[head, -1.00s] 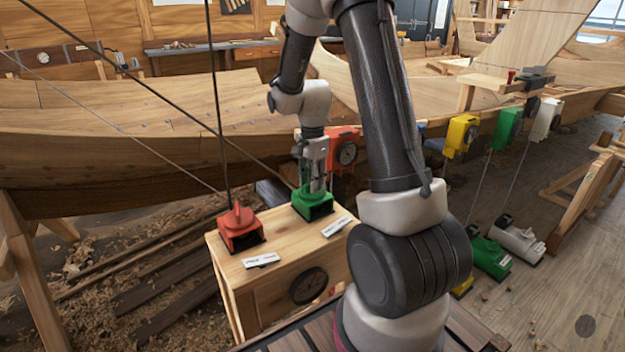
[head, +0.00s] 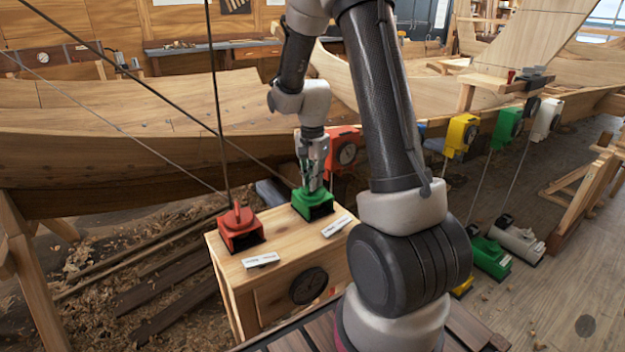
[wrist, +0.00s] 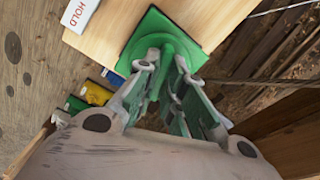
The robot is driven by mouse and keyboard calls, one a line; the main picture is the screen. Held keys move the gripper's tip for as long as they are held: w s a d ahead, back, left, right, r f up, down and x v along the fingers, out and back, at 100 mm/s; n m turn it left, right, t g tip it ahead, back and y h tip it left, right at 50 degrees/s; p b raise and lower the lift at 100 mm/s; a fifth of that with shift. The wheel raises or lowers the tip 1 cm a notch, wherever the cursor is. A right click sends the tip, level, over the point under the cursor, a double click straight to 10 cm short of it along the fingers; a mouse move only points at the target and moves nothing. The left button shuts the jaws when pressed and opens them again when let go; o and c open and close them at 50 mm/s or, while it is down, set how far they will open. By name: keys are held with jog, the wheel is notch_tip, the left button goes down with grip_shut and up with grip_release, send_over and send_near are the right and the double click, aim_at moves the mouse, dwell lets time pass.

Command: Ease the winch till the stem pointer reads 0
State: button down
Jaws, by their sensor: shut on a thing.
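A green winch (head: 312,203) sits on top of a wooden box (head: 224,268). My gripper (head: 312,186) points down over it and is shut on its upper part. In the wrist view the fingers (wrist: 165,68) close around the raised green middle of the winch (wrist: 150,28). A red winch (head: 240,230) stands on the same box to the left, with a dark line rising from it.
White labels (head: 261,260) lie on the box top; one reads HOLD in the wrist view (wrist: 80,14). A red-orange dial unit (head: 345,150) hangs behind my gripper. Yellow (head: 460,135), green (head: 506,127) and white (head: 547,118) units hang along the wooden hull (head: 110,135). Dark lines cross at left.

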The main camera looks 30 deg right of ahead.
jog(key=n, duration=0.5)
jog(key=shift+n, duration=0.3)
jog(key=n, duration=0.5)
jog(key=shift+n, duration=0.3)
jog(key=c, duration=1.5)
grip_release()
jog(key=shift+r, duration=0.1)
notch_tip(320, 180, up, 12)
jog(key=shift+f, duration=0.1)
